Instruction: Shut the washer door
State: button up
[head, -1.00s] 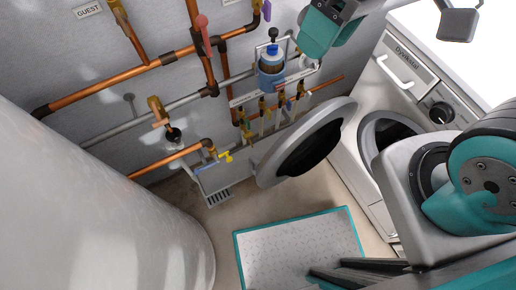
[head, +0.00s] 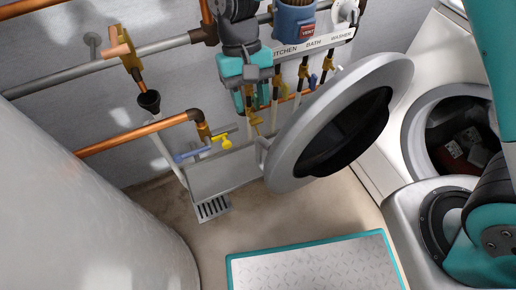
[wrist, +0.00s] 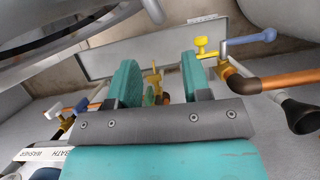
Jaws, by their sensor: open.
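The washer door (head: 285,165), a round grey ring with a dark inner bowl, stands wide open, swung out to the left of the washer (head: 440,65). The washer's round opening (head: 440,130) is uncovered, with dark contents inside. My gripper (head: 252,98) is open and empty, pointing down left of the door, near the wall valves and apart from the door. In the wrist view, its two teal fingers (wrist: 158,78) are spread apart, and a grey curved part of the door (wrist: 60,40) fills the upper left.
Copper pipes (head: 140,135) and valves with a yellow handle (head: 222,140) crowd the wall close to my gripper. A labelled manifold strip (head: 312,44) runs behind it. A large white tank (head: 80,190) stands left. A teal-edged mat (head: 315,265) lies on open floor.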

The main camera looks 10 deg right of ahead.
aim_at(257, 138)
jog(key=b+x, duration=0.4)
jog(key=x, duration=0.7)
jog(key=shift+s+f+b, duration=0.1)
jog(key=shift+b, duration=0.2)
grip_shut()
jog(key=shift+s, duration=0.1)
